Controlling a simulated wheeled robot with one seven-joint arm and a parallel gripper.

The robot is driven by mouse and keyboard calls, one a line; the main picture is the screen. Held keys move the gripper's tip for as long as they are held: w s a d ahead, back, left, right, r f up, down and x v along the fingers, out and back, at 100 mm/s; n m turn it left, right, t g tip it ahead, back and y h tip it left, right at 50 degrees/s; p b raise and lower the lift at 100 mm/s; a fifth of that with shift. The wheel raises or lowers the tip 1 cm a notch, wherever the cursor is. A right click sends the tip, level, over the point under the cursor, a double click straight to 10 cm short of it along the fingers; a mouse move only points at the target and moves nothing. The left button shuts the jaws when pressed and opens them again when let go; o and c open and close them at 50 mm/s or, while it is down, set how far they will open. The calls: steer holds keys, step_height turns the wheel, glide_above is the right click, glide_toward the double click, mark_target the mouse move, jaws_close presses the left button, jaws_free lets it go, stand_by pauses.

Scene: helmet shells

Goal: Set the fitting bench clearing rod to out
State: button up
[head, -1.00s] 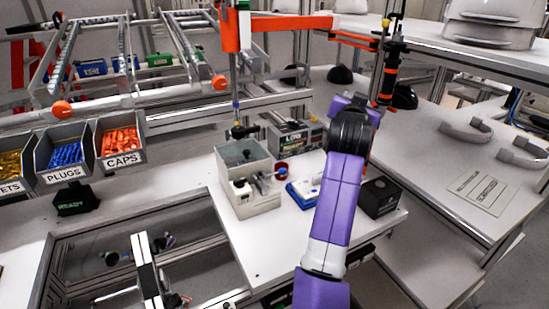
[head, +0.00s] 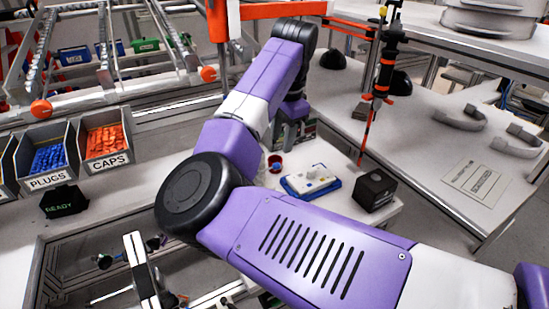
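The white fitting bench top (head: 385,212) shows at the centre right. My purple arm crosses the middle of the head view and covers much of the bench. My gripper is not visible; the arm's far end drops behind its own links near the back of the bench. No part that I can name for sure as the clearing rod shows. The grey open box with small fittings, seen earlier on the bench, is now hidden behind my arm.
A hanging black-and-orange tool (head: 383,70) is at right. Bins of blue plugs (head: 50,158) and orange caps (head: 105,141) are at left.

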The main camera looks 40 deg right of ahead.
mark_target(278, 163)
steer(key=shift+w+a+f+p, duration=0.15)
steer(key=shift+f+p, duration=0.1)
steer(key=shift+f, duration=1.05)
steer(key=shift+w+d+f+p, duration=0.1)
steer(key=shift+w+f+p, duration=0.1)
steer(key=shift+f, duration=1.1)
steer(key=shift+w+a+f+p, duration=0.15)
steer(key=shift+f+p, duration=0.1)
steer(key=shift+f, duration=1.05)
steer(key=shift+d, duration=0.1)
jaws_close()
